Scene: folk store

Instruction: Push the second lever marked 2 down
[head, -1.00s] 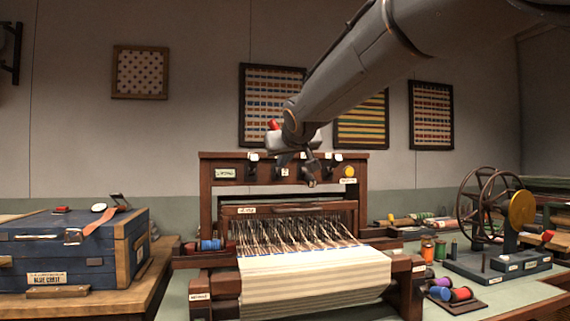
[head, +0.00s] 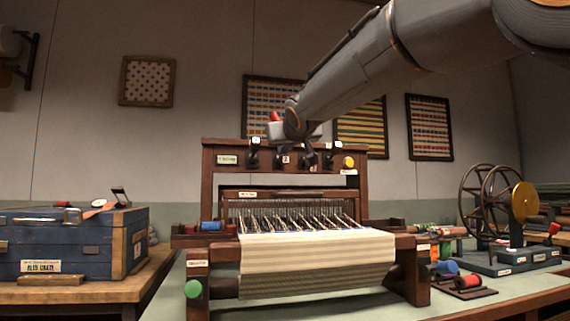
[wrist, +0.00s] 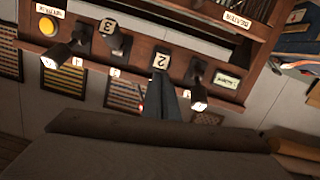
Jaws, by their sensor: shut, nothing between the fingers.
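The loom's upper wooden beam (head: 225,150) carries a row of dark levers with number plates. My gripper (wrist: 163,83) is shut and empty, pointing at that plate; in the head view my gripper (head: 308,161) is in front of the beam. The lever marked 3 (wrist: 112,40) is to the left, and another lever with a pale end (wrist: 198,92) is close on the right.
A yellow button (wrist: 47,28) and another lever (wrist: 68,50) are further left in the wrist view. The loom's cloth (head: 315,262) is below the beam. A blue chest (head: 70,243) stands left, a spinning wheel (head: 480,205) right.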

